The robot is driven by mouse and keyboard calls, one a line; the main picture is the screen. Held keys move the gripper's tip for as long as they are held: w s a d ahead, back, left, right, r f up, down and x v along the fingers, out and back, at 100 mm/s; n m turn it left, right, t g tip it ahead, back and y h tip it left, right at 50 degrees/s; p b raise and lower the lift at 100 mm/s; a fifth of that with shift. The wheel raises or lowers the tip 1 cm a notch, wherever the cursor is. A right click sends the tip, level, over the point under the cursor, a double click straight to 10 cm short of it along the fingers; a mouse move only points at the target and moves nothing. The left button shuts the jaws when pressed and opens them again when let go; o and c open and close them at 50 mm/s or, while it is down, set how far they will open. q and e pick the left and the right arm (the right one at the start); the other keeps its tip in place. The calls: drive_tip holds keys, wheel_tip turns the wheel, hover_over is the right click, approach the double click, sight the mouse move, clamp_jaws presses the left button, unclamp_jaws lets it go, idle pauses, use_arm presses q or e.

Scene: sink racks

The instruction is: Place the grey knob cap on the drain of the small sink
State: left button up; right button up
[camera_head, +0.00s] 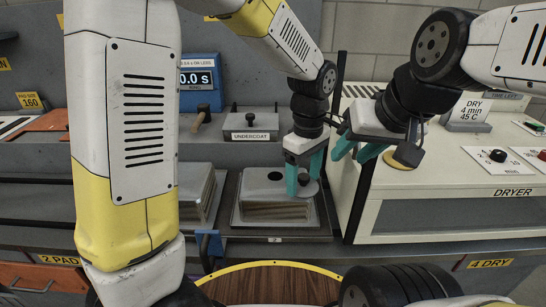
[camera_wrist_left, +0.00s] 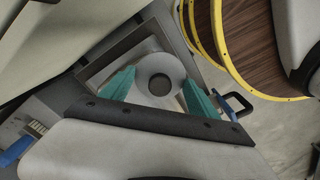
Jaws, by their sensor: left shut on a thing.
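My left gripper (camera_head: 305,180) is shut on the grey knob cap (camera_head: 308,189), a flat round disc, over the right side of the small sink (camera_head: 240,222). In the left wrist view the cap (camera_wrist_left: 147,98) shows as a light grey ring with a dark centre, between the teal fingers. A dark round spot (camera_head: 275,176), which looks like the drain, lies to the left of the cap in the head view. I cannot tell how high the cap is above the surface. My right gripper (camera_head: 355,151) is open and empty, to the right of the sink.
A second tray-like unit (camera_head: 195,190) stands to the left. The UNDERCOAT box (camera_head: 250,124) is behind the sink. The white dryer (camera_head: 455,177) stands to the right, with a yellow-edged round pad (camera_head: 404,157) at its top. A round wooden top (camera_head: 270,284) is in front.

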use_arm(q)
hover_over(275, 176)
drive_tip(key=shift+s+d+f, duration=0.2)
drive_tip(key=shift+s+f, duration=0.1)
drive_tip(key=shift+f, duration=0.3)
drive_tip(key=shift+w+a+f, duration=0.1)
drive_tip(key=shift+w+f, duration=0.05)
drive_tip(key=shift+f, duration=0.75)
drive_tip(key=shift+w+a+f, duration=0.1)
drive_tip(key=shift+w+f, duration=0.05)
drive_tip(key=shift+f, duration=0.7)
drive_tip(key=shift+f, duration=0.2)
drive_tip(key=o, duration=1.4)
drive_tip(key=shift+c, duration=0.2)
drive_tip(key=shift+r, duration=0.1)
